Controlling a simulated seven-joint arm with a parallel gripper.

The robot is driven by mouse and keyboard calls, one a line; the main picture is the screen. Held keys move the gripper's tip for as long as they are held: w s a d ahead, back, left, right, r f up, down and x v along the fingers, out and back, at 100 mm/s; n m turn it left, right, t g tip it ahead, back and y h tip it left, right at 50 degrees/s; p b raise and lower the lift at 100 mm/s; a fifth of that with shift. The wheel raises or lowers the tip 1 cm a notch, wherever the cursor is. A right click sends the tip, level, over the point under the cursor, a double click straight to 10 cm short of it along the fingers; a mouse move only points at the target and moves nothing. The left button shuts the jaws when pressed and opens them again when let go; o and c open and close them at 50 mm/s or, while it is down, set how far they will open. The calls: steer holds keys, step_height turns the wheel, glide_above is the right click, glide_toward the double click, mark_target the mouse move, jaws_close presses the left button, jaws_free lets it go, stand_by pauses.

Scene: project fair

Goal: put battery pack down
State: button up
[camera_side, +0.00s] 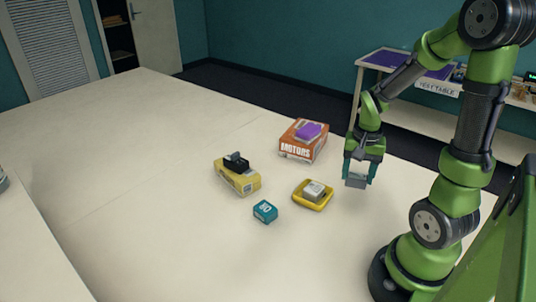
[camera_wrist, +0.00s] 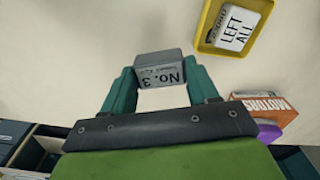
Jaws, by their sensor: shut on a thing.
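The battery pack, seemingly the grey block marked "No. 3" (camera_wrist: 160,68), sits between the two teal fingers of my gripper (camera_wrist: 162,84) in the wrist view. Its smaller print is not legible. In the side view my gripper (camera_side: 359,174) points down at the right part of the pale table, shut on the grey battery pack (camera_side: 355,182). The pack appears to hang above the table, to the right of the yellow tray; its exact height is hard to tell.
A yellow tray (camera_side: 299,204) holds a pale labelled block (camera_side: 314,190). Nearby are an orange MOTORS box (camera_side: 296,150) with a purple item (camera_side: 309,131) on top, a yellow box (camera_side: 244,184) bearing a black item (camera_side: 236,162), and a teal box (camera_side: 265,212).

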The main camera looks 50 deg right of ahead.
steer(key=s+m, duration=0.1)
steer(key=s, duration=0.1)
steer(key=s+d+m, duration=0.1)
steer(key=s, duration=0.2)
steer(key=s+d+f+m, duration=0.1)
steer(key=s+m, duration=0.1)
steer(key=shift+s+d, duration=0.15)
steer(key=shift+s, duration=0.2)
steer(key=w+d, duration=0.3)
steer(key=d, duration=0.1)
steer(key=w+d+f, duration=0.1)
steer(key=w+d, duration=0.2)
steer(key=d, duration=0.1)
steer(key=w+d, duration=0.3)
steer(key=d, duration=0.1)
steer(key=shift+w+d+f, duration=0.1)
steer(key=shift+d+f, duration=0.15)
steer(key=shift+f, duration=0.05)
steer(key=shift+w+d+f, duration=0.1)
steer(key=shift+f, duration=1.7)
steer(key=shift+f, duration=0.15)
steer(key=o, duration=1.1)
